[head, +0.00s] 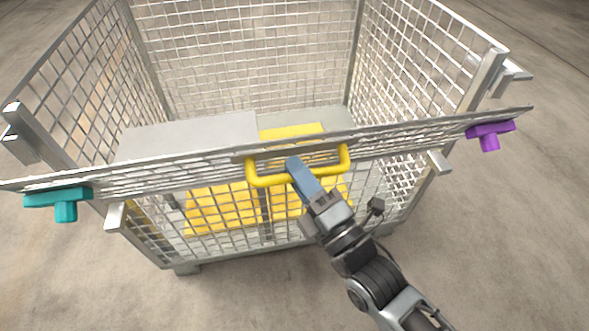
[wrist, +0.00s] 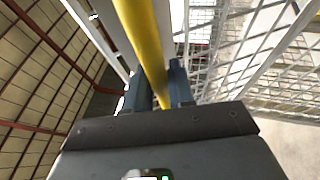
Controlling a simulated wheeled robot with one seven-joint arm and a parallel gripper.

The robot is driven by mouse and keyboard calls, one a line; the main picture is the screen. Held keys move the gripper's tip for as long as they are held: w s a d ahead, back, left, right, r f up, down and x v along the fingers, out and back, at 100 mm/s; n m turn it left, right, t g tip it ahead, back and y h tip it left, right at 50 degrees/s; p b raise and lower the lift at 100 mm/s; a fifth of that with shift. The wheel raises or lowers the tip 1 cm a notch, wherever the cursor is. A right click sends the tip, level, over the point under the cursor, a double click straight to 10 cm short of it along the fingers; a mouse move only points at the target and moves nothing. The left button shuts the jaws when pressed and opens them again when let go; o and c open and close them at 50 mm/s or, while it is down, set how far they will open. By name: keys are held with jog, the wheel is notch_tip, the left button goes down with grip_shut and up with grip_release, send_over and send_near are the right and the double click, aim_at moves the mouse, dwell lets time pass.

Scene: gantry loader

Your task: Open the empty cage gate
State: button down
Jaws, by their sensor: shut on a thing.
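The wire-mesh cage (head: 250,50) stands in front of me. Its gate (head: 130,178) is a mesh strip across the front, seen nearly edge-on, so its exact tilt is hard to tell. The yellow handle (head: 262,180) is a bar on the gate's middle. My gripper (head: 298,170) is shut on this handle; in the wrist view the yellow bar (wrist: 142,45) passes between my two blue-grey fingers (wrist: 155,90). A teal latch (head: 60,198) is at the gate's left end and a purple latch (head: 490,132) at its right end.
Grey (head: 190,138) and yellow (head: 290,132) flat surfaces show inside the cage. A lower mesh front (head: 225,210) stands below the gate. Metal brackets (head: 116,216) stick out near both front corners. The concrete floor (head: 80,285) around the front is clear.

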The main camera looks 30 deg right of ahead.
jog(key=s+a+f+n+t+y+b, duration=0.1)
jog(key=s+f+n+t+b, duration=0.1)
jog(key=f+b, duration=0.5)
jog(key=s+a+f+n+t+y+b, duration=0.1)
jog(key=s+f+t+y+b, duration=0.1)
jog(key=s+f+b, duration=0.3)
jog(key=shift+s+a+f+n+b, duration=0.3)
jog(key=shift+f+b, duration=1.2)
jog(key=shift+b, duration=1.85)
jog(key=shift+w+d, duration=0.1)
jog(key=c, duration=1.1)
grip_release()
jog(key=shift+r, duration=0.1)
jog(key=shift+o, duration=0.2)
jog(key=v, duration=0.8)
jog(key=shift+p, duration=0.4)
jog(key=shift+f, duration=0.25)
